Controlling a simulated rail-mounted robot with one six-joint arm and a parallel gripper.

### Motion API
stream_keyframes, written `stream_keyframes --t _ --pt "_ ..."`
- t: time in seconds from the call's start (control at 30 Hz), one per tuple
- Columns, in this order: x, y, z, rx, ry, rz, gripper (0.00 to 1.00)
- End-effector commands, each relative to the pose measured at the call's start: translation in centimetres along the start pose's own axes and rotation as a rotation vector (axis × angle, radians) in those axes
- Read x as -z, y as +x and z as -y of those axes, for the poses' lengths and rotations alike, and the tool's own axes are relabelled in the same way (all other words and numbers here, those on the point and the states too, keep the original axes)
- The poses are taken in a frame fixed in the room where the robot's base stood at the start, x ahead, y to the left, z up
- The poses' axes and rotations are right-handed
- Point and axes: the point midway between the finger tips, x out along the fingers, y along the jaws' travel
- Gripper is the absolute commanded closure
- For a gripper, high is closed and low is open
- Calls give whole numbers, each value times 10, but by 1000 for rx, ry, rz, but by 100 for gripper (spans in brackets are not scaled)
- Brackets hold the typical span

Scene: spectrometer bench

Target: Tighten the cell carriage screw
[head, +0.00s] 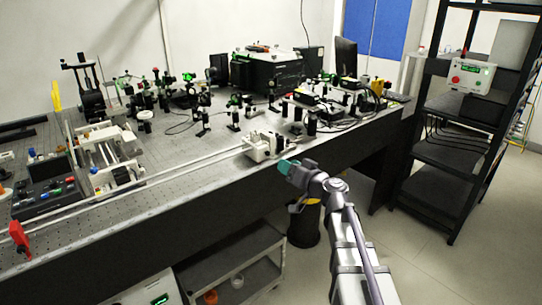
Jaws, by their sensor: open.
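A small pale carriage-like block (262,146) stands near the front edge of the bench, at the end of a long light rail (170,176). It may be the cell carriage; I cannot make out its screw at this size. My gripper (286,168), with a teal part at its tip, is just right of and below this block in the picture, by the bench's front edge. I see no object in it. The gap between its fingers is too small to make out, and I cannot tell whether it touches the block.
The optical bench (215,150) is crowded with mounts behind the block. A white-framed stage (108,160) and a dark control box (45,192) stand at the left. A black shelf rack (440,150) stands at the right. A low shelf (235,260) is under the bench.

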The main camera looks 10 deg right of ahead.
Motion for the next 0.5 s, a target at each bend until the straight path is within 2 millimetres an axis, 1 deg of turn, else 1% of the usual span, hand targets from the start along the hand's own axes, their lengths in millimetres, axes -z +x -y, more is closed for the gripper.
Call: stream_keyframes --t 0.03,0.1,0.2,0.3,0.4,0.5 --pt "0 13 -1 3 0 1 57" --pt "0 31 -1 3 1 2 57" --pt "0 55 -1 3 1 2 57" --pt "0 74 -1 3 1 2 57" --pt "0 86 0 2 1 2 57" --pt "0 90 0 1 1 2 57"
